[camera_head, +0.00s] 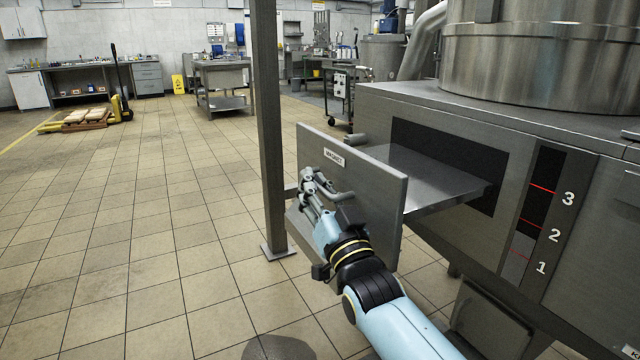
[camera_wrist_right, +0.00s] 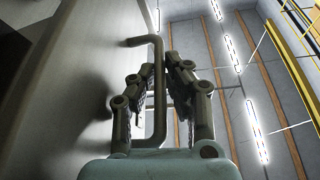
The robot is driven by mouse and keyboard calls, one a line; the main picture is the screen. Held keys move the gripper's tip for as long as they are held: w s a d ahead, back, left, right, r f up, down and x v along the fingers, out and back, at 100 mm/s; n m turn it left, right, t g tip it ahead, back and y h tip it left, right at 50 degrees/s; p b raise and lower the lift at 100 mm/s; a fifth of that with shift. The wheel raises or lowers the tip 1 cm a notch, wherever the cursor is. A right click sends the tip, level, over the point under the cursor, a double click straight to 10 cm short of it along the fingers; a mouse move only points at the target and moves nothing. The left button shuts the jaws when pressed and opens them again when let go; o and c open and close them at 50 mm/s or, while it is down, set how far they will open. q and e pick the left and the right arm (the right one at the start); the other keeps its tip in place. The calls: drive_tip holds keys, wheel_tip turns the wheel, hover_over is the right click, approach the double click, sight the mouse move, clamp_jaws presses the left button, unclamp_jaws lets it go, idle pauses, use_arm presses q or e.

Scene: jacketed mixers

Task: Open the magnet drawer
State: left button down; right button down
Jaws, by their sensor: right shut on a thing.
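The magnet drawer's grey front panel (camera_head: 376,192) stands well out from the machine, with a "MAGNET" label (camera_head: 334,157) near its top. The drawer's metal body (camera_head: 440,180) bridges the gap back to a dark opening. My right gripper (camera_head: 312,186) is at the panel's outer face, shut on the drawer's bar handle (camera_wrist_right: 158,95). In the right wrist view the fingers (camera_wrist_right: 166,75) are on either side of the handle's long bar. The panel's face (camera_wrist_right: 70,90) is to their left. My left gripper is out of view.
The steel machine housing (camera_head: 480,215) fills the right side, with a gauge strip (camera_head: 530,225) marked 1 to 3. A vertical steel post (camera_head: 268,130) stands just left of the drawer front. Tiled floor to the left is open. A yellow pallet truck (camera_head: 118,108) is far back.

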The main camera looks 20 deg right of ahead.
drive_tip(key=shift+f, duration=0.1)
drive_tip(key=c, duration=1.6)
unclamp_jaws()
drive_tip(key=shift+c, duration=0.2)
drive_tip(key=v, duration=1.2)
